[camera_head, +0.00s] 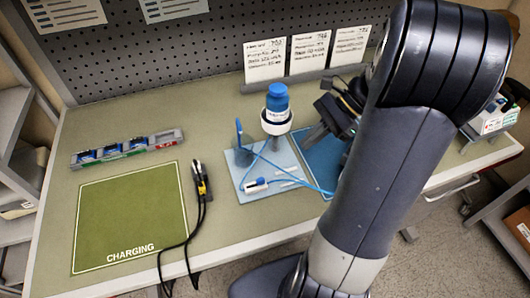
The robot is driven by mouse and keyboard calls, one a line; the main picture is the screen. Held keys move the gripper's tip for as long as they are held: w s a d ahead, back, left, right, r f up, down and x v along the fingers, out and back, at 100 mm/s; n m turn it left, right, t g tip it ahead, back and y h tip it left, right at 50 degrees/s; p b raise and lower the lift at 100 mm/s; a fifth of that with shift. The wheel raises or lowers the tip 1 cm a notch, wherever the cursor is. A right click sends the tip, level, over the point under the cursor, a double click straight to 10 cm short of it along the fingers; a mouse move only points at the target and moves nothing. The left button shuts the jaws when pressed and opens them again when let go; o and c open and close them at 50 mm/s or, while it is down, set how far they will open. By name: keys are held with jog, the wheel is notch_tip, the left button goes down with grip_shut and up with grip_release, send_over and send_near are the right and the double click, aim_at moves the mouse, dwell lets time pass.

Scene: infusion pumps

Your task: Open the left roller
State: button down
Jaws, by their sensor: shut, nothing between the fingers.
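A light-blue board (241,186) lies on the table in the middle of the view. A small white and blue clamp (256,185), which looks like the left roller, sits on it with a blue tube (308,185) running off to the right. Whether its wheel is open or closed is too small to tell. A white stand with a blue-capped bottle (277,104) rises at the back of this board. My gripper (310,137) is shut and empty, to the upper right of the clamp and apart from it.
A darker blue board (326,158) lies to the right, partly hidden by my arm. A blue upright post (240,143) stands behind the clamp. A green charging mat (131,220), black cables (203,212) and a grey tray (126,148) lie left. White cards (310,53) stand behind.

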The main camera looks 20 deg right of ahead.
aim_at(258, 180)
jog(key=shift+w+d+r, duration=0.1)
jog(key=shift+w+d, duration=0.05)
jog(key=shift+w, duration=0.1)
jog(key=p+x, duration=0.1)
jog(key=x, duration=1.3)
jog(key=shift+r, duration=0.1)
jog(key=shift+a, duration=1.9)
